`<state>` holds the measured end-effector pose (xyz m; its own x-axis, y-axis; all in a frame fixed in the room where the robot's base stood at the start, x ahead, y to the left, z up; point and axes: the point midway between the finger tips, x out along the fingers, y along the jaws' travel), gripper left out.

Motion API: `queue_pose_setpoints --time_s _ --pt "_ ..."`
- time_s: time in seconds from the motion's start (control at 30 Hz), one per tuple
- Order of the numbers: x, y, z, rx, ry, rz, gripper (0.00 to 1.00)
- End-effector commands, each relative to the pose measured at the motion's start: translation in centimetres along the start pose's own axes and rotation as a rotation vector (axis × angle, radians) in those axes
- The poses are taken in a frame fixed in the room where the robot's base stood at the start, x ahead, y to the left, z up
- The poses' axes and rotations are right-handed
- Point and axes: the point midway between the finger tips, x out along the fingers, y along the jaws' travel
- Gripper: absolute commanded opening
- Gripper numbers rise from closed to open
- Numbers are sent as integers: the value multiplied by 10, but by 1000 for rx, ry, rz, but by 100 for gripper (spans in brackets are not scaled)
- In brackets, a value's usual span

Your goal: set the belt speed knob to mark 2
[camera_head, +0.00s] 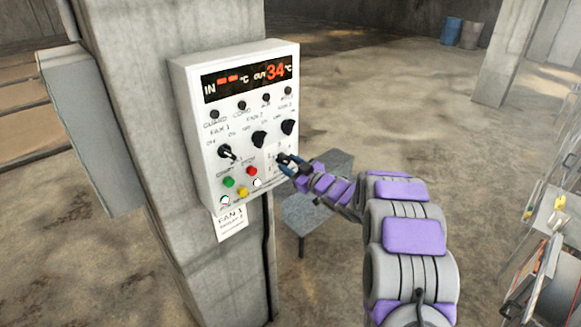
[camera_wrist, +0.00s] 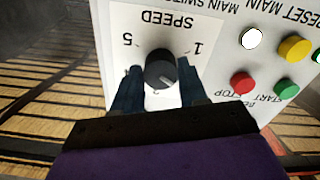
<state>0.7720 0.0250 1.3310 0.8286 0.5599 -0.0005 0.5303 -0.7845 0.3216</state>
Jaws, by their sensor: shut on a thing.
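The black belt speed knob (camera_wrist: 158,66) sits on a white plate (camera_wrist: 207,20) marked SPEED, upside down in the wrist view. My gripper (camera_wrist: 160,82) is shut on the knob, with one dark finger on each side. In the head view my gripper (camera_head: 288,163) reaches the lower right of the control panel (camera_head: 187,110) and largely covers the knob.
Red (camera_head: 252,171), green (camera_head: 228,183) and yellow (camera_head: 243,192) buttons sit left of my gripper. Black fan knobs (camera_head: 259,139) are above. The panel hangs on a concrete pillar (camera_head: 150,60). A small grey table (camera_head: 310,210) stands behind my arm. Open floor lies right of the pillar.

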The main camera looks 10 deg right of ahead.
Motion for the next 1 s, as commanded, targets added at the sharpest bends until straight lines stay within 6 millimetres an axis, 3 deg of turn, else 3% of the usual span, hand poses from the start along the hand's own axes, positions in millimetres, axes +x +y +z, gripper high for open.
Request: queue_pose_setpoints --time_s 0.27,0.57,0.77,1.0 --pt "0 0 0 1 0 0 67" --pt "-3 0 0 1 -1 1 67" --pt "-28 1 0 2 -4 3 67" --pt "-82 2 1 -1 -4 4 67"
